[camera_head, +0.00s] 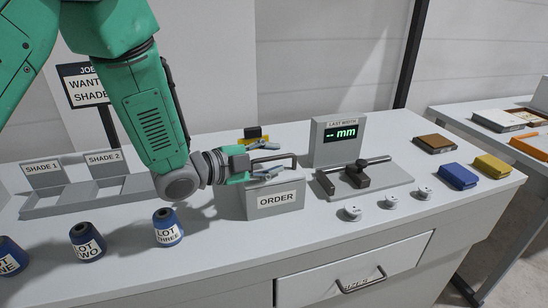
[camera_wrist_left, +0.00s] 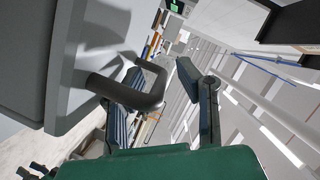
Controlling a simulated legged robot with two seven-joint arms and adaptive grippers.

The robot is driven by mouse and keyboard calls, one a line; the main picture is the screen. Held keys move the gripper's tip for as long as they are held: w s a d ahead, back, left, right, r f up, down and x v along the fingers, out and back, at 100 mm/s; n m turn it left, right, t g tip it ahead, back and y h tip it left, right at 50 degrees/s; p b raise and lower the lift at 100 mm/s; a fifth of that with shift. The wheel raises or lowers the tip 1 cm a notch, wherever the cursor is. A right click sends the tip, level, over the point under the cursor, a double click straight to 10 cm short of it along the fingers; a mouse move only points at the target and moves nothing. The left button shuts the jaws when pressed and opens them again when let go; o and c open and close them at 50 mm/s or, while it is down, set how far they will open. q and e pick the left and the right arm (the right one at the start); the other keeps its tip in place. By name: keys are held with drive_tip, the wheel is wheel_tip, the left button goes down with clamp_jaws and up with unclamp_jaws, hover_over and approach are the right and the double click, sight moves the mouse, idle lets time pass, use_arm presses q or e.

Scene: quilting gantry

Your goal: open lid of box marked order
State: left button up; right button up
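The grey box marked ORDER (camera_head: 276,201) stands on the table in the middle of the head view, its lid down. A dark bar handle (camera_head: 288,157) rises from its lid. In the left wrist view the handle (camera_wrist_left: 152,92) is a dark loop coming off the pale grey box (camera_wrist_left: 62,65) at left. My left gripper (camera_head: 262,163) is at the lid, reaching in from the left. In the wrist view its fingers (camera_wrist_left: 160,97) stand apart, with part of the handle loop between them; I cannot tell whether they touch it. My right gripper is not in view.
A display reading "-- mm" (camera_head: 339,139) and a gauge with a rail (camera_head: 362,177) stand right of the box. Small round weights (camera_head: 389,201) lie in front of the gauge. Lot spools (camera_head: 167,228) and shade trays (camera_head: 92,194) are at left. A drawer (camera_head: 352,272) is below the tabletop.

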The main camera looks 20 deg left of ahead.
use_arm(q)
drive_tip(key=shift+w+d+f, duration=0.1)
drive_tip(key=shift+w+d, duration=0.15)
drive_tip(key=shift+d, duration=0.2)
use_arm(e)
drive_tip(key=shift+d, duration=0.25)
use_arm(q)
drive_tip(key=shift+d, duration=0.1)
clamp_jaws()
